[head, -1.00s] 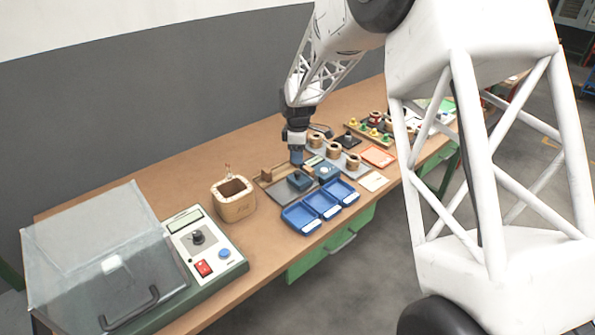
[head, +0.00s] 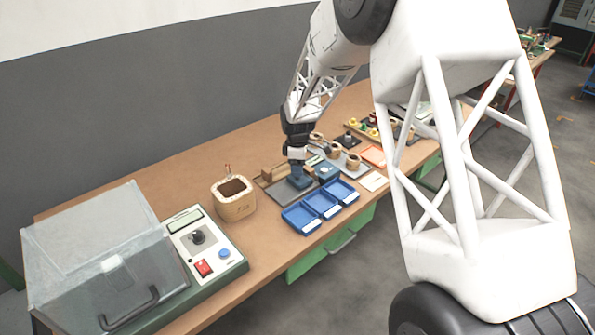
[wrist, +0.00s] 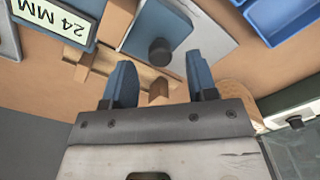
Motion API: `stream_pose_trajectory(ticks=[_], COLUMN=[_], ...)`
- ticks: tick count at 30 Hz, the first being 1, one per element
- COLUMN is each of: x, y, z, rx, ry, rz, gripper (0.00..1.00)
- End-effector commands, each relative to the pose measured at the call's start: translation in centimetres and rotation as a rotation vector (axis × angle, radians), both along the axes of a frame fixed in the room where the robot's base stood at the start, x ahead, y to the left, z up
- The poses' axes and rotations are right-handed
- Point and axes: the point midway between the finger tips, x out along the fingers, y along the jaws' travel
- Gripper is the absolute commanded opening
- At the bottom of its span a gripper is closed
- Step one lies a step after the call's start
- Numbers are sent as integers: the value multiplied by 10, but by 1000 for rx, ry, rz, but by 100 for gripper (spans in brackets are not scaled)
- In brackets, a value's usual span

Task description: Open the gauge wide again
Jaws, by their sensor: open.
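The gauge (head: 268,183) lies on the bench, a grey plate with a wooden fence along its back. In the wrist view its blue sliding block (wrist: 178,22) with a round black knob (wrist: 161,52) sits on the pale plate, beside wooden rails (wrist: 128,72). A sign reading "24 MM" (wrist: 66,22) shows upside down at the upper left. My gripper (wrist: 160,75) is open, its two blue fingers apart with nothing held, the knob just ahead of the gap. In the head view my gripper (head: 299,180) is low over the gauge and hides part of it.
Blue trays (head: 322,207) stand along the front edge. A wooden pot (head: 234,207) is to the left, with a control box (head: 202,250) and a clear-lidded case (head: 105,260) beyond. Coils (head: 353,160) stand behind to the right. Bare bench lies at the back left.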

Motion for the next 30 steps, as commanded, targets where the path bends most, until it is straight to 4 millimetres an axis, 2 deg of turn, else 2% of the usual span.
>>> stream_pose_trajectory(ticks=[6,18,28,30], x=[0,0,0,0], y=[0,0,0,0], z=[-19,-22,-22,-22], rx=[0,0,0,0], ry=[1,0,0,0], rz=[0,0,0,0], gripper=[53,51,0,0])
